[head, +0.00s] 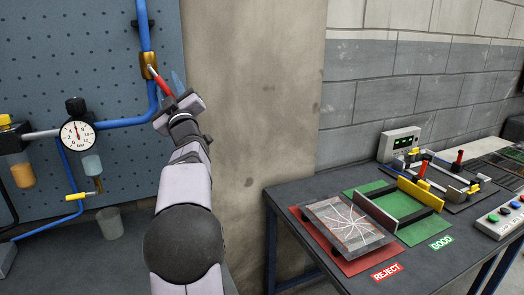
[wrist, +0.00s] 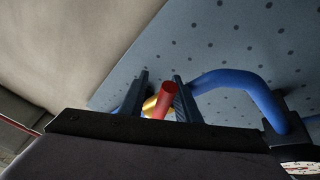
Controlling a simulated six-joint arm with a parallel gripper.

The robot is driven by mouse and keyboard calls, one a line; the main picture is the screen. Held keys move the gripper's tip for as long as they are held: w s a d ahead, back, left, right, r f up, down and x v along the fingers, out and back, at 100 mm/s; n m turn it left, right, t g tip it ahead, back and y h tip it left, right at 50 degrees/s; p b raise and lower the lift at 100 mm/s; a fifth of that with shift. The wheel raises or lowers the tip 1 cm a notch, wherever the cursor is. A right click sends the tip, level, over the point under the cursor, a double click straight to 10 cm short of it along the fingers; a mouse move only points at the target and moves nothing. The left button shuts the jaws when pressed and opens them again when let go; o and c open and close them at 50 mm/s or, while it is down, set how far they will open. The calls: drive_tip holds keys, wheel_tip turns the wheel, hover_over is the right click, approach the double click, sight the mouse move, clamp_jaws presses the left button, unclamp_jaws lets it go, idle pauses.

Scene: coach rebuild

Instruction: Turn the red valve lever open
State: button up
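The red valve lever (head: 158,80) slants down and to the right from the brass valve (head: 149,64) on the blue pipe. In the wrist view the rounded end of the red lever (wrist: 168,89) points toward the camera, with the brass valve (wrist: 150,103) partly hidden behind it. My gripper (wrist: 161,98) is open, with its two dark fingers on either side of the lever. A gap shows between the lever and the left finger; the right finger is very close to it, and I cannot tell whether they touch. In the head view my gripper (head: 172,92) is at the lever's lower end.
A pressure gauge (head: 77,133) sits left of the valve, on the blue perforated panel (head: 40,60). A blue pipe bend (wrist: 240,88) lies right of the fingers in the wrist view. A dark workbench (head: 300,195) with trays and fixtures stands at the right.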

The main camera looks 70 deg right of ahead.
wheel_tip(320, 180, up, 7)
drive_tip(key=s+d+n+t+y+p, duration=0.15)
drive_tip(key=n+y+p, duration=0.55)
drive_tip(key=n+p, duration=1.15)
drive_tip(key=s+a+f+m+b, duration=0.3)
drive_tip(key=s, duration=0.4)
drive_tip(key=s+d+f+m+g+h, duration=0.3)
drive_tip(key=s+d+m+g+h, duration=0.15)
drive_tip(key=d+m, duration=0.25)
drive_tip(key=s+f+m+g+y, duration=0.1)
drive_tip(key=s+f+m+g, duration=0.5)
drive_tip(key=f, duration=0.5)
drive_tip(key=s+f+m+g+y, duration=0.1)
drive_tip(key=s+f+m+g, duration=0.5)
drive_tip(key=f, duration=0.5)
drive_tip(key=shift+s+d+m+p, duration=0.35)
drive_tip(key=shift+s+m, duration=0.6)
drive_tip(key=shift+s, duration=0.4)
